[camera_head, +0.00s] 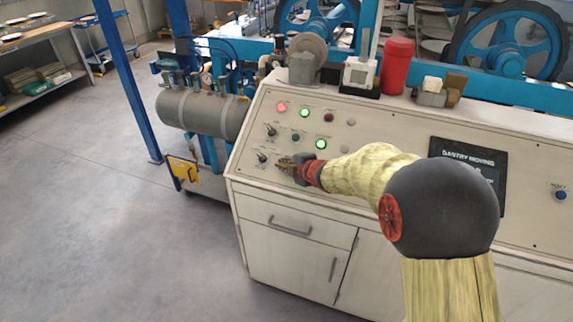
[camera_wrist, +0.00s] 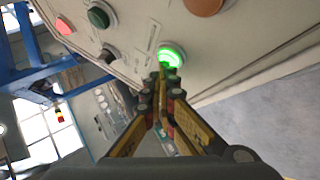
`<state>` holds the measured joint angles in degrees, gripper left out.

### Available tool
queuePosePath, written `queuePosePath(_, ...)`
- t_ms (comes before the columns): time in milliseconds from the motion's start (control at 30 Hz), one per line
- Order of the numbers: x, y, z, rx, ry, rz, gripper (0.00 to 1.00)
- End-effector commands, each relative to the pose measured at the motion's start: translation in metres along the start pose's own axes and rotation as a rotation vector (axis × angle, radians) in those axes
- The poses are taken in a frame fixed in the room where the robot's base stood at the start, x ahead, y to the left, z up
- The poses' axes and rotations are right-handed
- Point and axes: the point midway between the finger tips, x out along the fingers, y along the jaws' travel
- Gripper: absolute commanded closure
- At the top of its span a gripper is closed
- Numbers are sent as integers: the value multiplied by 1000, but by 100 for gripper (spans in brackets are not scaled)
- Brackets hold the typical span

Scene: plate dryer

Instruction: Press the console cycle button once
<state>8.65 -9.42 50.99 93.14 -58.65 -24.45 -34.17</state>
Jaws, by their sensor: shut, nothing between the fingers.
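The pale console (camera_head: 391,157) carries several buttons and knobs. In the head view, my gripper (camera_head: 283,162) is low on the panel's left part, right of a black knob (camera_head: 262,157). In the wrist view, my gripper (camera_wrist: 160,72) is shut and empty, its tips at the lower edge of a lit green button (camera_wrist: 171,55). I cannot tell whether they touch it. The panel spot behind the gripper is hidden in the head view. A lit green button (camera_head: 321,144) shows above right of my gripper. Button labels are too small to read, so I cannot tell which is the cycle button.
Near the gripper are a dark green button (camera_head: 295,137) and another black knob (camera_head: 271,130). A red lamp (camera_head: 281,107) is lit higher up. A black screen (camera_head: 468,170) reads "GANTRY MOVING". A red cylinder (camera_head: 397,66) stands on the console's back edge. Floor at left is clear.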

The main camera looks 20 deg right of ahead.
Motion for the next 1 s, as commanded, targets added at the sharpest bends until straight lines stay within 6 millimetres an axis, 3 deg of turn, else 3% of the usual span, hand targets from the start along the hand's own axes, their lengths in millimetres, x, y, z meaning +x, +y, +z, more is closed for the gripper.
queuePosePath(1000, -15, 11, -11, 0, 0, 0, 100)
